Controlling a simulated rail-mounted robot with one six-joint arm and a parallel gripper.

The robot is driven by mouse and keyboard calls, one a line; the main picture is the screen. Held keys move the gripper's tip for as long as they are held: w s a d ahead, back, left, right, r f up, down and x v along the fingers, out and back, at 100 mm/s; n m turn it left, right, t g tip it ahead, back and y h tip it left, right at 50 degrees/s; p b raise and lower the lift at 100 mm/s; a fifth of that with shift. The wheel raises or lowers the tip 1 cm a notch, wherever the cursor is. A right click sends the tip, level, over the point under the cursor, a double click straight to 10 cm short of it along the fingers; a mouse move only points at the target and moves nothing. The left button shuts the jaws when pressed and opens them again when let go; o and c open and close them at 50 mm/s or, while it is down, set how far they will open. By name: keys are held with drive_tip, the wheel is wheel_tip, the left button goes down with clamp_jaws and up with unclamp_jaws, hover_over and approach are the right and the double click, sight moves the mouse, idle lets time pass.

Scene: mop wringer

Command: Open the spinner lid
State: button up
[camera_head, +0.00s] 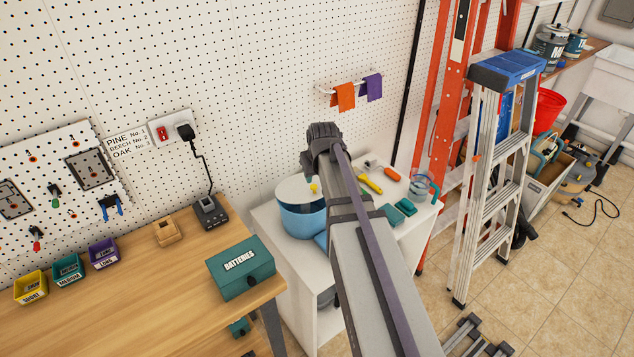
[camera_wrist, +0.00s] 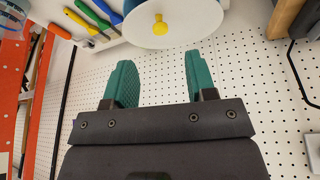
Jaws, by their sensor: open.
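The spinner is a blue tub (camera_head: 300,218) on the white cabinet, partly hidden by my arm. Its white lid (camera_head: 290,190) lies on top and looks shut, with a yellow knob (camera_head: 314,188). In the wrist view the lid (camera_wrist: 195,18) and knob (camera_wrist: 160,25) are at the top edge, beyond my fingertips. My gripper (camera_wrist: 156,62) is open and empty, its two teal fingers apart from the knob. In the head view my arm reaches over the cabinet, and most of the gripper is hidden.
A white cabinet (camera_head: 265,222) carries the tub and several hand tools beside it. A teal batteries box (camera_head: 240,267) stands on the wooden bench at left. A pegboard wall (camera_head: 230,80) rises behind. A stepladder (camera_head: 490,170) stands right of the cabinet.

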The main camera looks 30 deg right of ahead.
sight(313, 185)
drive_tip(key=shift+t, duration=0.3)
drive_tip(key=b+x, duration=0.7)
drive_tip(key=w+b+x, duration=0.1)
drive_tip(key=b+x, duration=0.2)
drive_tip(key=x, duration=0.1)
drive_tip(key=shift+w+d, duration=0.2)
drive_tip(key=shift+d, duration=0.05)
drive_tip(key=shift+r, duration=0.25)
drive_tip(key=shift+c, duration=0.4)
clamp_jaws()
